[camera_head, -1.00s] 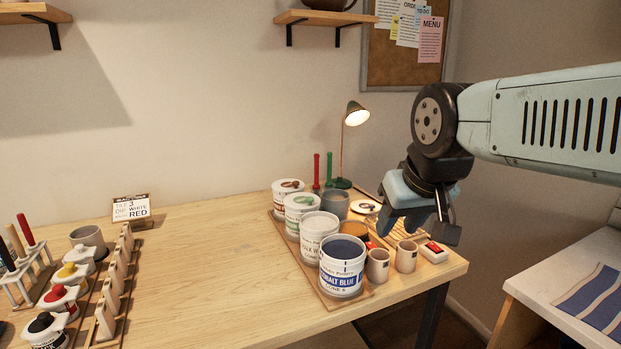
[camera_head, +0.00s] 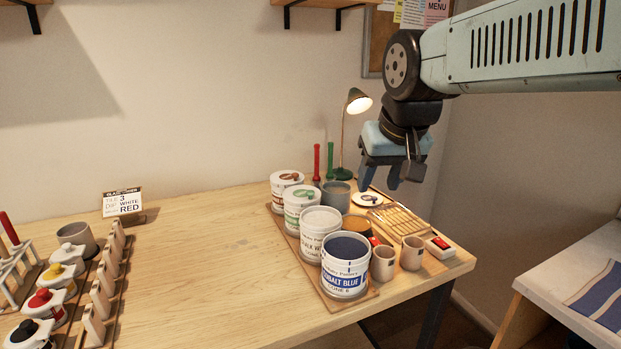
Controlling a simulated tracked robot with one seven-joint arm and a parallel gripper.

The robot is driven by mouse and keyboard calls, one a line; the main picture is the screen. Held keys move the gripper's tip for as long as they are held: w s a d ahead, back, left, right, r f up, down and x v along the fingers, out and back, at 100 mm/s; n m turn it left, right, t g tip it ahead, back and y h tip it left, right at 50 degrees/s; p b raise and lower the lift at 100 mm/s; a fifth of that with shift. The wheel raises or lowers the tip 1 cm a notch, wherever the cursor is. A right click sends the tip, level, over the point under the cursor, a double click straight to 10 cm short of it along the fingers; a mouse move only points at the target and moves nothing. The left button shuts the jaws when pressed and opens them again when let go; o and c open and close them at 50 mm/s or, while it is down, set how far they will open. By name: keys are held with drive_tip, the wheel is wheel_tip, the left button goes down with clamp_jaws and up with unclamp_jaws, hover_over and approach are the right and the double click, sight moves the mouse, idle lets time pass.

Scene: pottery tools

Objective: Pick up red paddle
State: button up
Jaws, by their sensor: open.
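A red stick-like handle (camera_head: 316,163) stands upright at the back of the table, behind the row of glaze cans. It looks like the red paddle; its lower end is hidden behind the cans. A green handle (camera_head: 330,160) stands just right of it. My gripper (camera_head: 379,182) is open and empty, pointing down to the right of both handles, apart from them. It hangs over the back right part of the table, near a white round lid (camera_head: 367,199).
A lamp (camera_head: 352,125) stands close behind the handles. Glaze cans (camera_head: 345,278), a grey pot (camera_head: 336,193), small cups (camera_head: 412,254) and a slatted wooden rack (camera_head: 399,219) crowd the right side. The table's middle (camera_head: 205,270) is clear.

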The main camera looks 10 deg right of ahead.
drive_tip(key=w+r+m+g, duration=0.15)
drive_tip(key=w+r, duration=0.35)
drive_tip(key=w, duration=0.6)
drive_tip(key=m+g+h, duration=0.1)
drive_tip(key=m+g, duration=0.2)
drive_tip(key=m, duration=0.4)
hover_over(317, 178)
wheel_tip(317, 178, down, 4)
drive_tip(key=shift+n+t, duration=0.25)
drive_tip(key=f, duration=0.9)
drive_tip(key=w+f, duration=0.1)
drive_tip(key=f, duration=0.3)
drive_tip(key=shift+w+d+f, duration=0.1)
drive_tip(key=shift+d+f, duration=0.05)
drive_tip(key=shift+f, duration=0.25)
clamp_jaws()
drive_tip(key=shift+r, duration=0.1)
